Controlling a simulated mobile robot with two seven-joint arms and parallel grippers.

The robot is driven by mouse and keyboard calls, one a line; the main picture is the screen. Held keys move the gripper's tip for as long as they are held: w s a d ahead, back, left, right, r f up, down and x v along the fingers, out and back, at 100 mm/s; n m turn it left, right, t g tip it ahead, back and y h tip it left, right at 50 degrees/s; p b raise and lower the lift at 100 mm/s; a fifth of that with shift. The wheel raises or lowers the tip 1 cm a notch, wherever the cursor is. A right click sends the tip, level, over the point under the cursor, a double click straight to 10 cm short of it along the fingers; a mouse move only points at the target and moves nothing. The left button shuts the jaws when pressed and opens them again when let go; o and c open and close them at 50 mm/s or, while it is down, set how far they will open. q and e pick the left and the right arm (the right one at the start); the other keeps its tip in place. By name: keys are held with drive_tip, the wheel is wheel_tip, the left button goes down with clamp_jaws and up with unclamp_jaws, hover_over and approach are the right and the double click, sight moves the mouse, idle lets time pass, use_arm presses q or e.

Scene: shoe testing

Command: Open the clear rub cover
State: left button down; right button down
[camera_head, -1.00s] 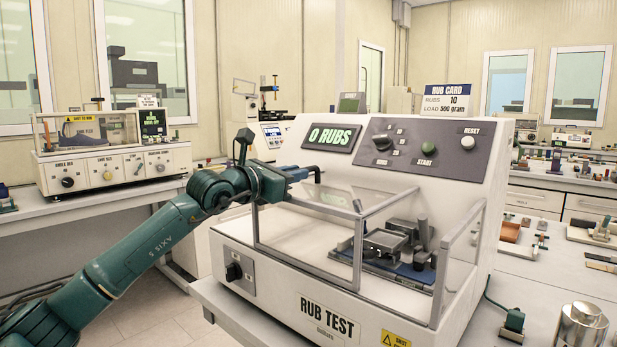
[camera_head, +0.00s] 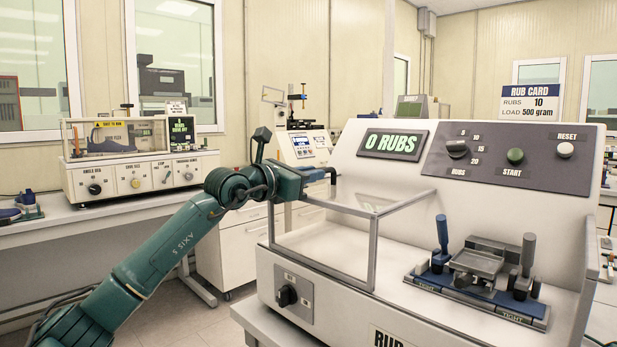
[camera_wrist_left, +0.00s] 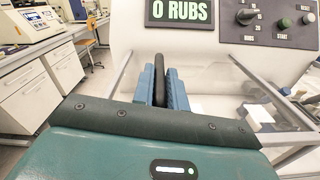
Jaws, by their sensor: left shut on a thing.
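The clear rub cover (camera_head: 322,240) is a see-through box with a grey frame, standing over the left part of the rub tester's bed. My left gripper (camera_head: 324,176) is at its upper back left and shut on the cover's dark upright handle (camera_head: 333,183). In the left wrist view, the blue fingers (camera_wrist_left: 163,86) close around the black handle (camera_wrist_left: 159,72). The rub fixture (camera_head: 478,275), with blue and dark upright posts, stands to the right of the cover frame with no panel in front of it. My right gripper is not in view.
The white rub tester (camera_head: 325,325) has a panel reading 0 RUBS (camera_head: 393,145), with a knob and two buttons. A second tester (camera_head: 140,170) stands on a left bench. A card (camera_head: 531,103) reads 10 rubs, 500 gram. Open floor (camera_head: 185,318) lies to the left.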

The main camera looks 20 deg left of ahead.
use_arm(q)
drive_tip(key=shift+w+a, duration=0.1)
drive_tip(key=shift+a, duration=0.15)
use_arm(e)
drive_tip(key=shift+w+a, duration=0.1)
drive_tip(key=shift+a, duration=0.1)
use_arm(q)
drive_tip(key=c, duration=1.5)
unclamp_jaws()
drive_tip(key=shift+o, duration=0.2)
drive_tip(key=shift+s+a+f, duration=0.1)
drive_tip(key=shift+s+a, duration=0.1)
drive_tip(key=shift+s, duration=0.25)
drive_tip(key=b+v, duration=0.4)
drive_tip(key=v, duration=0.8)
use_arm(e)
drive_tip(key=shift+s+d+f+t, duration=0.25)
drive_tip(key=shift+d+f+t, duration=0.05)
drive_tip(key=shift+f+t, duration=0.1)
use_arm(q)
drive_tip(key=shift+s, duration=0.1)
